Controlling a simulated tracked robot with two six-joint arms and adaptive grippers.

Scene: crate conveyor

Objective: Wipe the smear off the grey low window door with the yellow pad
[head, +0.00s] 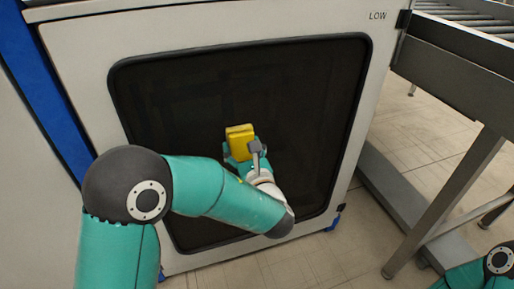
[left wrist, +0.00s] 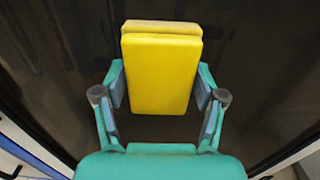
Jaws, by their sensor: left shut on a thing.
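The grey low window door (head: 92,62) stands in front of me, with a large dark pane (head: 300,90) in a black rounded frame and the word LOW at its top right. My left gripper (head: 243,148) is shut on the yellow pad (head: 239,136), in front of the middle of the pane. In the left wrist view the pad (left wrist: 162,75) sits between both fingers (left wrist: 160,92), its far end toward the dark pane. I cannot tell whether the pad touches the pane. No smear can be made out on the dark pane. My right gripper is out of view.
A grey metal conveyor frame (head: 465,80) with rollers and legs stands at the right. A blue post (head: 48,95) runs along the door's left side. The tiled floor (head: 350,240) is clear below the door. Part of my right arm shows at the bottom right corner.

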